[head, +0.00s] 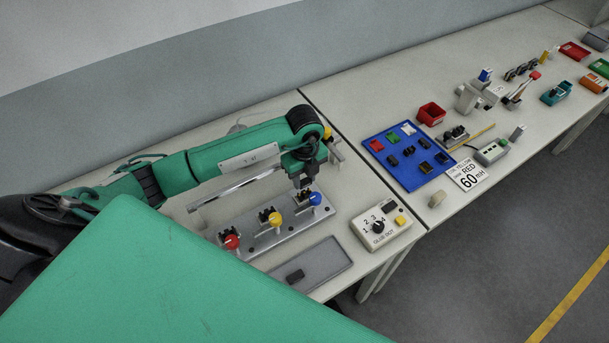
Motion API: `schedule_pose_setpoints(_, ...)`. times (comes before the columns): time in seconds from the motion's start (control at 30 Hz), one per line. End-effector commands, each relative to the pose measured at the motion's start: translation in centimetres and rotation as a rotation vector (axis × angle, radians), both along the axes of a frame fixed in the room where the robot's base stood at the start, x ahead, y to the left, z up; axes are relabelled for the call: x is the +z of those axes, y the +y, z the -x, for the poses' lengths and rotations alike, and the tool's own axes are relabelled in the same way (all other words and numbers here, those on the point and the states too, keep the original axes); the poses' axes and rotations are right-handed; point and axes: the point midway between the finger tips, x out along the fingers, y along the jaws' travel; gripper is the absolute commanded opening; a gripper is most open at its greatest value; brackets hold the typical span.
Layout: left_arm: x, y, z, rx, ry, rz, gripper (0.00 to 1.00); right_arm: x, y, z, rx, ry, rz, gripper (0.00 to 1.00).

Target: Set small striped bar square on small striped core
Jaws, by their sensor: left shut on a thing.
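My left gripper (304,183) points down over the blue-knobbed end of a grey fixture plate (250,243). It is shut on a small dark piece, mostly hidden by the fingers; this may be the striped bar, but no stripes can be made out. Dark cores stand on the plate beside the red knob (232,242), the yellow knob (275,219) and the blue knob (315,198). The core by the blue knob (302,197) is right below the gripper. I cannot tell whether the held piece touches it, or which core is striped. My right gripper is out of view.
A grey tray (325,263) with a dark block (295,276) lies in front of the plate. A dial box (382,229) stands to the right. Farther right are a blue mat (404,178) with several small blocks, a red bin (431,113) and a printed card (468,175).

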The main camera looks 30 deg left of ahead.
Motion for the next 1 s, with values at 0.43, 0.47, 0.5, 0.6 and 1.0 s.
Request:
schedule_pose_setpoints(0.43,-2.5,0.0,0.0,0.0,0.001,-0.001,0.11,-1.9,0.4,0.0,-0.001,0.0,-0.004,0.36)
schedule_pose_setpoints(0.47,-2.6,0.0,0.0,0.0,0.001,-0.001,0.11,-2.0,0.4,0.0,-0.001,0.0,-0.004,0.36)
schedule_pose_setpoints(0.5,-2.8,0.0,0.0,0.0,0.001,-0.001,0.11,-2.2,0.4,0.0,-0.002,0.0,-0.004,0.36)
schedule_pose_setpoints(0.6,-3.3,0.0,0.0,0.0,0.001,-0.001,0.11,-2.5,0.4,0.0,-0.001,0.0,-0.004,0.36)
schedule_pose_setpoints(1.0,-3.9,0.0,0.0,0.0,0.0,0.0,0.11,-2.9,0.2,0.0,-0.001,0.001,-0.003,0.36)
